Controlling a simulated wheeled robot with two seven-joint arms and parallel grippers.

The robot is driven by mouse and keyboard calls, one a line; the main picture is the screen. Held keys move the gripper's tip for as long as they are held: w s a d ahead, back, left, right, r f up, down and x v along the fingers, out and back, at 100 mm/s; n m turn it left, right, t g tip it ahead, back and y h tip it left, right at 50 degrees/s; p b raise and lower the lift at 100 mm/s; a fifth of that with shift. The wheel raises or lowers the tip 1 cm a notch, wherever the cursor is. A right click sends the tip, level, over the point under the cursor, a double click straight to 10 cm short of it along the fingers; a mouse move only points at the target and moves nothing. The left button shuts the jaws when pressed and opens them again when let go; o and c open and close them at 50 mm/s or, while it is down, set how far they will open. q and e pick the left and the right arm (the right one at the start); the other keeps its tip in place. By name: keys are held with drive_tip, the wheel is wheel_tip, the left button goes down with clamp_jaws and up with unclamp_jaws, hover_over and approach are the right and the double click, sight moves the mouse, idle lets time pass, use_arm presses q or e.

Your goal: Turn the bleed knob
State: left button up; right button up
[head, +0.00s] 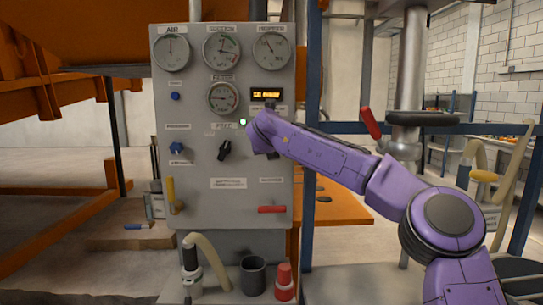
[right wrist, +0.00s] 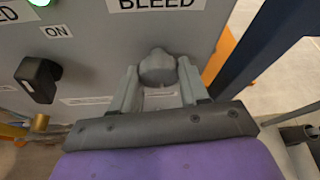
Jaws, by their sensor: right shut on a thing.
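The bleed knob (right wrist: 157,66) is a grey rounded knob on the grey panel, under the BLEED label (right wrist: 157,4) in the right wrist view. My right gripper (right wrist: 158,76) is shut on it, with one finger on each side of the knob. In the head view my purple right arm comes in from the right, and its gripper is at the panel's right side, where the arm hides the bleed knob. My left gripper is not in view.
The control panel (head: 205,205) carries several gauges, a black feed knob (head: 224,150), a green light (head: 242,122), a yellow lever (head: 171,192) and a red handle (head: 272,209). A dark cup (head: 252,275) stands below. A blue post (head: 311,100) stands right of the panel.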

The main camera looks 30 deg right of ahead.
drive_tip(key=m+t+y+b, duration=0.1)
drive_tip(key=m+b, duration=0.1)
drive_tip(key=m+y+b, duration=0.1)
drive_tip(key=m+b, duration=0.1)
drive_tip(key=b, duration=0.1)
drive_tip(key=m+t+y+b, duration=0.1)
drive_tip(key=m+b, duration=0.1)
drive_tip(key=shift+f+t+y, duration=0.25)
drive_tip(key=shift+t+y, duration=0.05)
idle(0.3)
drive_tip(key=shift+r, duration=0.1)
drive_tip(key=o, duration=1)
drive_tip(key=shift+d, duration=0.1)
